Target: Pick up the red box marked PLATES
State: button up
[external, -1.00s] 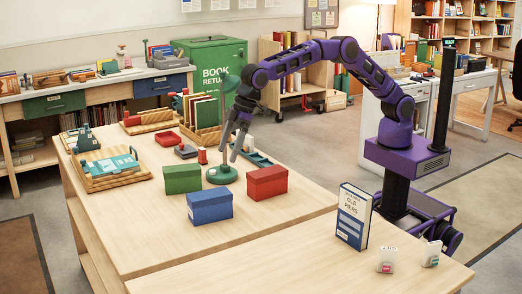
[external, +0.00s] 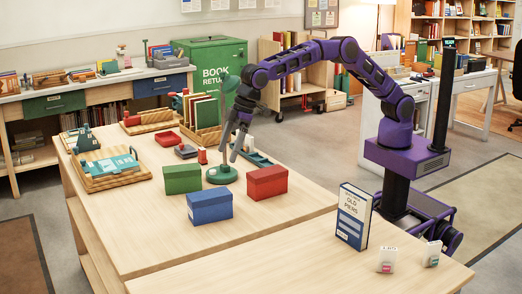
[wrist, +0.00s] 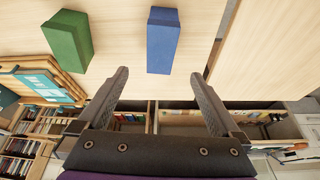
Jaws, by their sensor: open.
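A red lidded box (external: 267,183) sits on the wooden table, right of a green lamp base. No lettering on it can be read. A blue box (external: 210,205) stands in front of it to the left, and a green box (external: 182,179) stands further left. My gripper (external: 229,156) points down above the table, behind the red box and apart from it. In the wrist view my gripper (wrist: 160,74) is open with nothing between its fingers. The blue box (wrist: 162,40) and green box (wrist: 68,38) show there; the red box does not.
A green desk lamp (external: 221,175) stands between the green and red boxes, close to my gripper. A tray with a teal item (external: 115,164) lies at the left. A blue book (external: 354,215) stands at the front right. The table's front left is clear.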

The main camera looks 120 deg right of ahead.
aim_at(268, 171)
jog(key=s+d+f+t+b, duration=0.1)
jog(key=s+d+f+t, duration=0.1)
jog(key=s+f, duration=0.1)
jog(key=s+d+f+t+b, duration=0.1)
jog(key=s+d+f+t, duration=0.1)
jog(key=s+f, duration=0.2)
jog(key=s+d+f+t+b, duration=0.1)
jog(key=s+f+t, duration=0.1)
jog(key=s+f, duration=0.2)
jog(key=shift+s+d+n+t, duration=0.2)
jog(key=shift+s, duration=0.3)
jog(key=shift+s+d+n+t, duration=0.2)
jog(key=shift+s, duration=0.25)
jog(key=s+a+t+b, duration=0.1)
jog(key=s+t, duration=0.1)
jog(key=s, duration=0.9)
jog(key=x, duration=0.5)
jog(key=b+x, duration=0.1)
jog(key=x, duration=0.1)
jog(key=shift+w+a+f, duration=0.1)
jog(key=shift+w+a, duration=0.15)
grip_shut()
